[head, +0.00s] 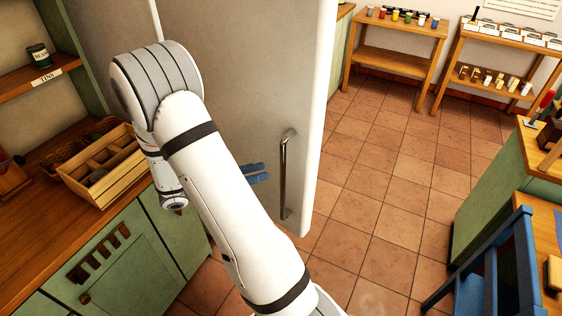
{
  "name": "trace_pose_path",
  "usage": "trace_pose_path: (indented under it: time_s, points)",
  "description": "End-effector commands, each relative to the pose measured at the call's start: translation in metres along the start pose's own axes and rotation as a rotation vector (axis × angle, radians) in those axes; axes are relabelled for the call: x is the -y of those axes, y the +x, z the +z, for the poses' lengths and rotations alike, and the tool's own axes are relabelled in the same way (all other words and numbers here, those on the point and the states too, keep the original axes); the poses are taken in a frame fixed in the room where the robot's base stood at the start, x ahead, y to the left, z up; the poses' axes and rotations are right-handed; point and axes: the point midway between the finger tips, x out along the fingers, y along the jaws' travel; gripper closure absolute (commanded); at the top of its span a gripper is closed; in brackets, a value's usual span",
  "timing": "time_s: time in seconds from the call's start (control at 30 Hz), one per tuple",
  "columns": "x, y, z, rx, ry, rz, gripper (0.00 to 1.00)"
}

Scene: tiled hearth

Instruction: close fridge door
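The fridge door (245,65) is a large pale upright panel in the middle of the head view. Its metal bar handle (284,175) stands upright near the door's right edge. My arm crosses in front of the door and hides much of its lower left part. My gripper (259,173) shows only as blue fingertips past the arm, just left of the handle and close to the door's face. A small gap shows between the fingertips and the handle. Whether the fingers are open is unclear, as is how far the door stands from the fridge body.
A wooden counter with a divided wooden crate (105,170) and green cabinets (130,262) lies to the left. A blue chair (497,270) and a table are at the lower right. Tiled floor (385,195) is clear right of the door, up to shelves at the back.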

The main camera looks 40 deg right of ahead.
Motion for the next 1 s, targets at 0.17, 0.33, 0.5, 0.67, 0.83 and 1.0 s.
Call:
trace_pose_path:
  time_s: [0.17,0.33,0.5,0.67,0.83,1.0]
  points:
    - [0.001,0.025,0.002,0.003,-0.005,-0.004,0.77]
    - [0.001,0.052,0.002,0.001,-0.004,-0.003,0.77]
    - [0.001,0.070,0.001,0.000,-0.002,-0.002,0.77]
    - [0.000,0.074,0.000,-0.001,-0.001,0.001,0.77]
    - [0.000,0.074,0.000,-0.001,-0.001,0.001,0.77]
    - [0.000,0.074,0.000,-0.001,-0.001,0.001,0.90]
